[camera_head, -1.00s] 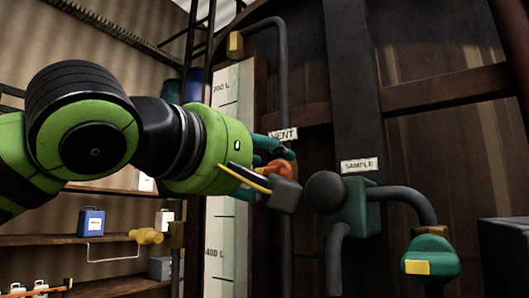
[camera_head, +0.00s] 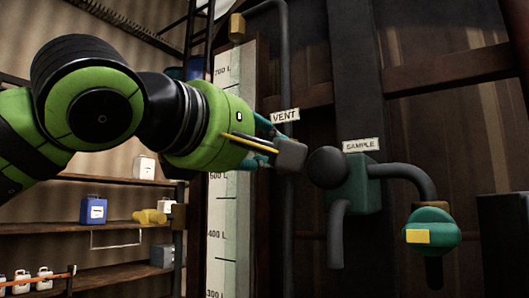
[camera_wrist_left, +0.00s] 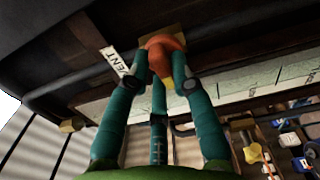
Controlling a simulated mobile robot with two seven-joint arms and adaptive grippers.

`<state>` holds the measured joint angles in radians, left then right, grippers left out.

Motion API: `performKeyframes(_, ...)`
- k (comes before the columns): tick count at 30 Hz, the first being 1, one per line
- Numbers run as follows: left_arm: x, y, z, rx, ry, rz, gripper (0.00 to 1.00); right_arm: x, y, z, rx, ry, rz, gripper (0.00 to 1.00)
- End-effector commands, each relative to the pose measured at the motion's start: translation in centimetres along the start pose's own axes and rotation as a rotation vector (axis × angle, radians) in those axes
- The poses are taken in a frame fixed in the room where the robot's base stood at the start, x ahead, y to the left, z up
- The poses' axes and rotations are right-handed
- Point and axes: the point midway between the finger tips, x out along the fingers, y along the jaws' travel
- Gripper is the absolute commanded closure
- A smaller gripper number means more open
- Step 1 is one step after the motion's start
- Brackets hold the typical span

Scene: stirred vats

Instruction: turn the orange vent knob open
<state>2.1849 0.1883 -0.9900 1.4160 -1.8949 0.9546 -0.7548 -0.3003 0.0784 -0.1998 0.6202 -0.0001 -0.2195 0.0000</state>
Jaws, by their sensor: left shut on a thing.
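The orange vent knob (camera_wrist_left: 165,46) shows at the top of the left wrist view, with a yellow-orange part pointing down toward the palm. My left gripper (camera_wrist_left: 162,80) has its teal fingers closed around the knob, with dark fingertips on either side of it. In the head view the left gripper (camera_head: 274,140) is at the vent pipe, just below the VENT label (camera_head: 285,115). The knob is hidden there behind the gripper and a grey block on it. The label also shows in the wrist view (camera_wrist_left: 116,61), left of the knob. My right gripper is not in view.
Right of the gripper is a teal SAMPLE valve (camera_head: 358,190) with a dark ball handle (camera_head: 326,167), close to the gripper. Its pipe leads to a teal and yellow fitting (camera_head: 432,230). Shelves with containers are left.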

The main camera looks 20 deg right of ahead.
Motion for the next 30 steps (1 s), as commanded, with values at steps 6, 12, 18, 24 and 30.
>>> performKeyframes(6,0.0,-0.5,0.0,-0.173,-0.001,0.001,1.00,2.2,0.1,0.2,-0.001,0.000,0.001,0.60)
performKeyframes(12,0.0,-0.4,-0.2,-0.364,0.000,0.001,1.00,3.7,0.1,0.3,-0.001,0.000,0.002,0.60)
performKeyframes(18,0.0,-0.4,-0.2,-0.553,-0.001,0.001,1.00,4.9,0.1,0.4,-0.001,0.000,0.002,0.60)
performKeyframes(24,0.0,-0.4,-0.2,-0.744,-0.002,0.001,1.00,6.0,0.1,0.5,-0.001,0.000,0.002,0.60)
performKeyframes(30,0.0,-0.4,-0.3,-0.934,-0.002,0.002,1.00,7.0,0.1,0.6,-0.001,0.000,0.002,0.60)
